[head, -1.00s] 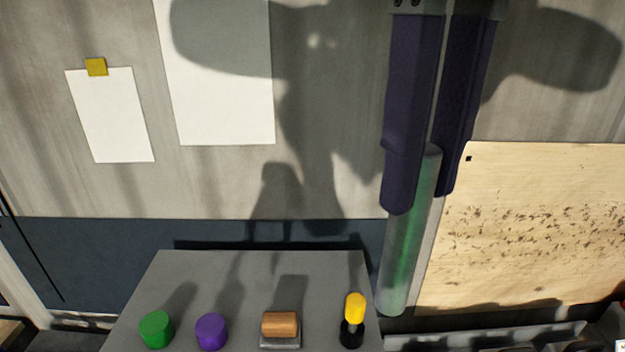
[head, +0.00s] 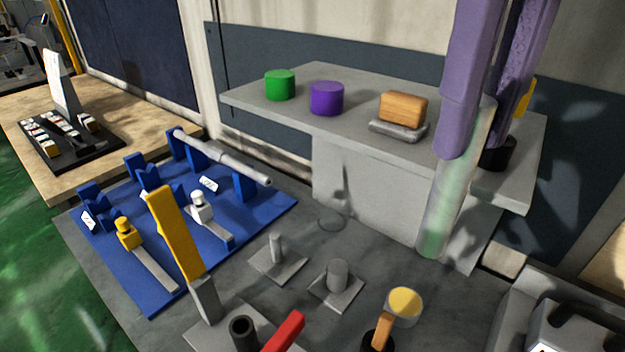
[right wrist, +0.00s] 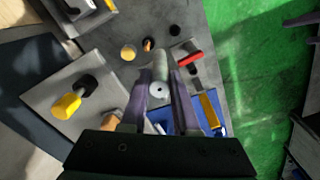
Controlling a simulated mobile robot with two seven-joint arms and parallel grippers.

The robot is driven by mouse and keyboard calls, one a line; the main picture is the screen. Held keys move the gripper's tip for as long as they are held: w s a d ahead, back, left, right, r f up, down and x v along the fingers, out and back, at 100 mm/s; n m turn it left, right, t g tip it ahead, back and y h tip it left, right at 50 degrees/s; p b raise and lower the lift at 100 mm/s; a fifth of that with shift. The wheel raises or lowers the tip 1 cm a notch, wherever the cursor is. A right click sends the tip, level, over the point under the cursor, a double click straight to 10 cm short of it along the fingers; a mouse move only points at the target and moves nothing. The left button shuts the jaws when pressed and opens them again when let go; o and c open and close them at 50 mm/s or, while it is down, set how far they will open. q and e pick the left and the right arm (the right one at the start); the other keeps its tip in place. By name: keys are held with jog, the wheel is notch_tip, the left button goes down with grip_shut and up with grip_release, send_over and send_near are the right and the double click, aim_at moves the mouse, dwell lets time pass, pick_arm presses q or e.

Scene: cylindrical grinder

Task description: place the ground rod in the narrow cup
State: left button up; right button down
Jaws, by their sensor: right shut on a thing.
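My right gripper (head: 476,138) has purple fingers and is shut on a grey metal rod (head: 447,208) with a greenish sheen. The rod hangs steeply, slightly tilted, its lower end in the air. In the right wrist view the rod (right wrist: 160,68) sits between the fingers, its round end facing the camera. On the grey bench two small grey cylinders stand on square plates: a thinner one (head: 276,247), likely the narrow cup, and a wider one (head: 337,274). Their openings are too small to make out. The held rod appears right of both. My left gripper is not in view.
A grey shelf (head: 240,98) behind carries a green cylinder (head: 280,85), a purple cylinder (head: 327,98) and a wooden-topped block (head: 403,107). A blue fixture (head: 265,207) stands left, with a long rod (head: 225,158) across it. A tilted yellow bar (head: 174,232) rises in front.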

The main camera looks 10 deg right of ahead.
jog(key=a+f+n+b, duration=0.1)
jog(key=a+f+b, duration=0.2)
jog(key=f+b, duration=0.6)
jog(key=a+f+n+b, duration=0.2)
jog(key=f+b, duration=0.7)
jog(key=f, duration=2.4)
jog(key=shift+s+a, duration=0.25)
jog(key=shift+a, duration=0.25)
jog(key=shift+f, duration=0.2)
jog(key=c, duration=0.7)
grip_release()
jog(key=shift+o, duration=0.2)
